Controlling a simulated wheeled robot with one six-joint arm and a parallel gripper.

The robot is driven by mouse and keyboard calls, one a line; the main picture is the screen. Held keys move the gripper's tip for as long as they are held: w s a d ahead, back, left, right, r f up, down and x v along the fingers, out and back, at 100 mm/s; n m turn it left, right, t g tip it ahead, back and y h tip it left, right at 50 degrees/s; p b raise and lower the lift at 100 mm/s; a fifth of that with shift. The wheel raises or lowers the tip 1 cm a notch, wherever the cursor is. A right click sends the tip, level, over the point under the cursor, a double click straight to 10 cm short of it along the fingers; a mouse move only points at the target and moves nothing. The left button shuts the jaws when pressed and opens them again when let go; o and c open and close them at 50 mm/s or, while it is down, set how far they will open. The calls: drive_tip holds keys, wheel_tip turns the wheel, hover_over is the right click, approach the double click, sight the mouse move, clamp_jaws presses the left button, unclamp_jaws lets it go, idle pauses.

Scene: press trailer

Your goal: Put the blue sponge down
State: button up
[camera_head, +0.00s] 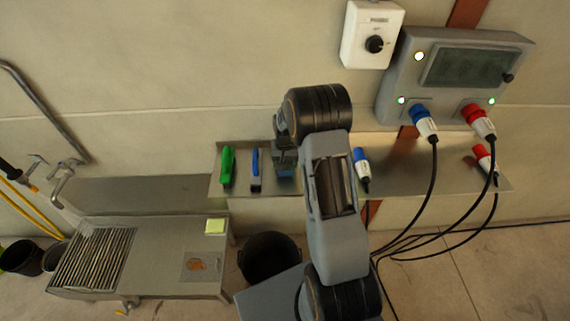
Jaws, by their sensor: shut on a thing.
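My gripper (284,153) is over the metal shelf (325,182), left of my arm's dark joint. It is shut on a small blue thing, which looks like the blue sponge (286,173). Only a little of the sponge shows below the jaws. I cannot tell whether it touches the shelf or hangs just above it.
A green-handled tool (227,165) and a blue-handled tool (255,170) lie left of my gripper. Plugs and cables (433,180) are to the right, below a grey control box (400,80). A sink bench (160,260) with a yellow pad (215,226) and black bucket (268,257) are lower left.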

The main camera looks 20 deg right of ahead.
drive_tip(key=shift+f, duration=0.65)
drive_tip(key=shift+a+f, duration=0.1)
drive_tip(key=o, duration=1.2)
wheel_tip(320, 180, up, 13)
drive_tip(key=shift+w+r+b, duration=0.1)
drive_tip(key=shift+w+b, duration=0.05)
drive_tip(key=shift+b, duration=1.1)
drive_tip(key=s+a+r+n+t, duration=0.1)
drive_tip(key=s+a+r+n, duration=0.1)
drive_tip(key=s+a+r, duration=0.4)
drive_tip(key=s+a+r+n+t, duration=0.15)
drive_tip(key=s+r, duration=0.25)
drive_tip(key=s, duration=0.4)
drive_tip(key=s+a+f+n+t, duration=0.1)
drive_tip(key=s+a+t, duration=0.1)
drive_tip(key=s, duration=0.6)
drive_tip(key=shift+s+a, duration=0.35)
drive_tip(key=shift+a, duration=0.2)
